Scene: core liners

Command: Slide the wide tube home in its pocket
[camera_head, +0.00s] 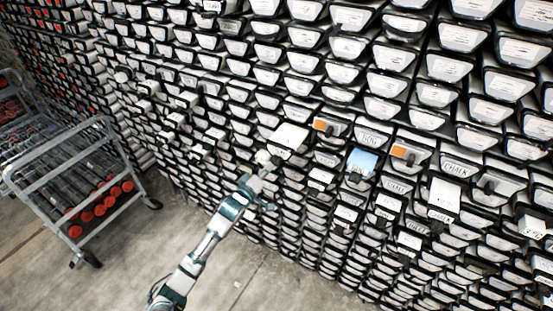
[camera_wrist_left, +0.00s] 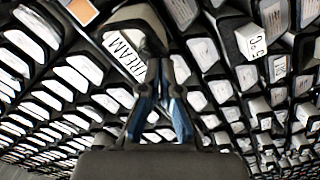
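A wide tube with a white end (camera_head: 290,138) sticks out from the rack face, farther than the tube ends around it. My left gripper (camera_head: 264,160) is at the lower left of this end. In the left wrist view my gripper's fingers (camera_wrist_left: 150,45) come together on a dark knob at the front of a pale, lettered tube end (camera_wrist_left: 125,50). The fingers look closed on the knob, and the contact is partly hidden. The tube's pocket is hidden behind its end. My right gripper is not in view.
The rack (camera_head: 225,110) fills the view with rows of labelled tube ends. Several others stick out, including one with a blue label (camera_head: 361,163) and one with an orange patch (camera_head: 400,151). A metal cart (camera_head: 85,160) stands at the left. The floor (camera_head: 120,240) between is clear.

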